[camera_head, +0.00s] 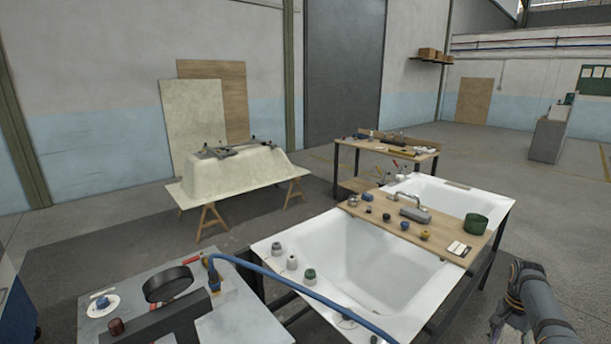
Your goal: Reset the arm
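My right arm (537,300) comes in at the lower right corner, a grey jointed link beside the tub bench. A small greenish, purplish part at its left side may be my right gripper (499,318); it is partly hidden and too unclear to show whether it is open or shut. No held object can be made out there. My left arm and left gripper are not in view.
A white bathtub shell (378,262) with a wooden board (420,222) across it stands left of my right arm. A grey table (235,325) with a blue hose (300,283) is at lower left. A cream tub mould (235,172) stands behind.

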